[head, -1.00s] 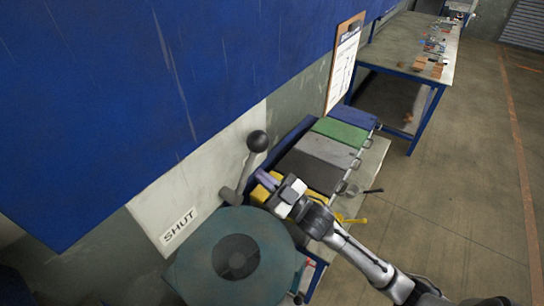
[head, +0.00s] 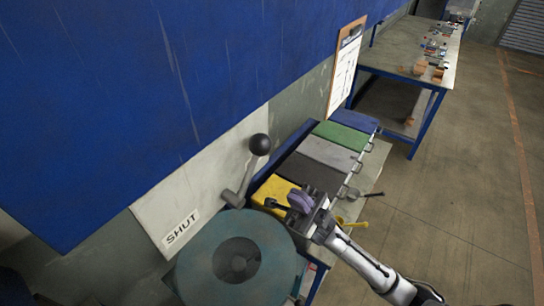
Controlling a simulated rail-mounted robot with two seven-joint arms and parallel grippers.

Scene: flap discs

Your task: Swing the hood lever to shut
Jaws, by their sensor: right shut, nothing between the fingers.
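The hood lever (head: 241,180) is a grey bar with a black ball knob (head: 260,144). It is mounted on a pale wall plate (head: 205,185) and leans up and to the right. The plate carries a white label reading SHUT (head: 181,228), lower left of the lever's base. My right gripper (head: 299,200) is right of the lever and apart from it, over the yellow box. Its purple-grey fingers are closed with nothing between them. My left gripper is not in view.
A round teal drum (head: 205,262) with a dark centre stands below the lever. Yellow (head: 275,189), dark, grey, green and blue boxes line the bench on the right. A large blue hood (head: 150,90) overhangs the wall. A clipboard (head: 345,70) hangs near a far workbench (head: 400,55).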

